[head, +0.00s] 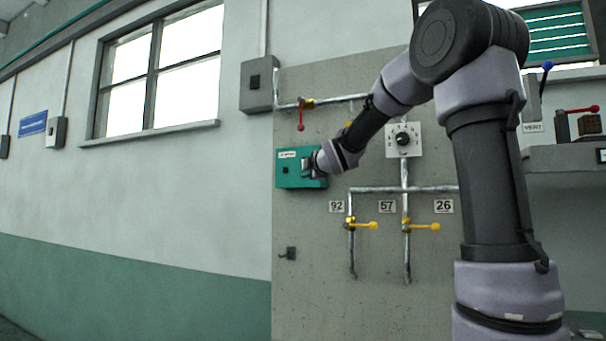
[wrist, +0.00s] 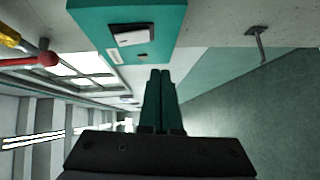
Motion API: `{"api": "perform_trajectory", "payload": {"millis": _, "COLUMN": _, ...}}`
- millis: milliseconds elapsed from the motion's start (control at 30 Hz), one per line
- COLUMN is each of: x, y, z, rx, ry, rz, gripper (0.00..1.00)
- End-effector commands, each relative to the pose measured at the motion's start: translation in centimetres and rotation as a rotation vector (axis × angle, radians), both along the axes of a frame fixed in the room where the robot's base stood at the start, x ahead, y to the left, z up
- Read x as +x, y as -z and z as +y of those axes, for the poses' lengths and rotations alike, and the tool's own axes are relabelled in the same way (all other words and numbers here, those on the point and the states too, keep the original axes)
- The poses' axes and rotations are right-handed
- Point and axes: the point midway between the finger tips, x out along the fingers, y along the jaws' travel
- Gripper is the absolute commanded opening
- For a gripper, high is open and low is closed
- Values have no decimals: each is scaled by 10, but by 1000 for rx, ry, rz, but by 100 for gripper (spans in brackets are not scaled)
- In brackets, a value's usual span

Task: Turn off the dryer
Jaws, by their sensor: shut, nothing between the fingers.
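A teal box (head: 288,179) with a small pale label and a dark button is fixed to the grey panel; I cannot read its label, so I cannot tell if it is the dryer's control. In the wrist view the teal box (wrist: 85,18) shows at the top, with a white rocker switch (wrist: 133,37) on its face. My gripper (head: 308,168) is in front of the box's right part in the head view. In the wrist view my gripper (wrist: 160,73) has both fingers together and empty, tips by the box's lower edge. I cannot tell whether they touch it.
The panel also bears a rotary dial (head: 403,139), a red-handled valve (head: 301,120), yellow valves (head: 365,225) under number plates, and pipes. A grey box (head: 258,84) hangs above left. A bench (head: 560,160) stands at right.

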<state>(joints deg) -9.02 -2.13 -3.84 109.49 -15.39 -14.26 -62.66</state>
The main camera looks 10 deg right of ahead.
Motion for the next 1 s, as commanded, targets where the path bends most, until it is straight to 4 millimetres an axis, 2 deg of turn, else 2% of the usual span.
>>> {"api": "perform_trajectory", "payload": {"millis": 433, "x": -63, "y": 5, "z": -10, "rx": -1, "ry": 0, "rz": -2, "gripper": 0}}
{"api": "perform_trajectory", "payload": {"millis": 600, "x": -71, "y": 6, "z": -11, "rx": -2, "ry": 0, "rz": -1, "gripper": 0}}
{"api": "perform_trajectory", "payload": {"millis": 1000, "x": -72, "y": 7, "z": -11, "rx": -1, "ry": -1, "rz": -1, "gripper": 0}}
